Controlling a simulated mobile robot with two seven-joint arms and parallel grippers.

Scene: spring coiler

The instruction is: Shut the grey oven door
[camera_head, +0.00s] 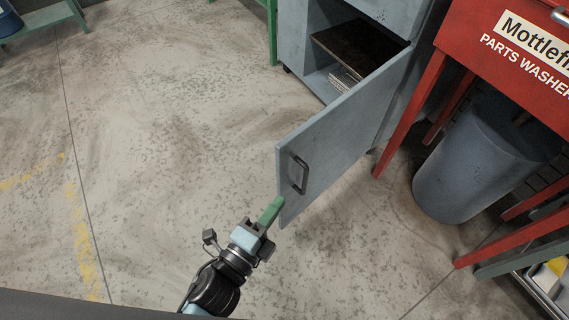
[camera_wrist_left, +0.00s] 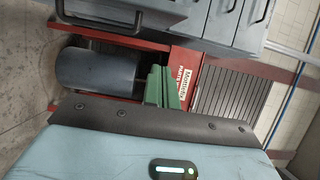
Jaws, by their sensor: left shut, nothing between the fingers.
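The grey oven door (camera_head: 335,145) stands wide open, swung out from the grey-blue oven cabinet (camera_head: 395,12). A black handle (camera_head: 298,174) is near its free edge, on the face turned toward me. Part of the door with its handle also shows at the top left of the left wrist view (camera_wrist_left: 110,22). My left gripper (camera_head: 274,208) has green fingers, shut and empty, just by the door's lower free corner. I cannot tell whether they touch the door. The fingers also show in the left wrist view (camera_wrist_left: 163,88). My right gripper is not in view.
A red parts washer (camera_head: 480,40) on red legs stands right of the oven, with a grey-blue drum (camera_head: 470,165) under it. The open cabinet holds a dark shelf (camera_head: 350,45). The concrete floor (camera_head: 170,130) left of the door is clear.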

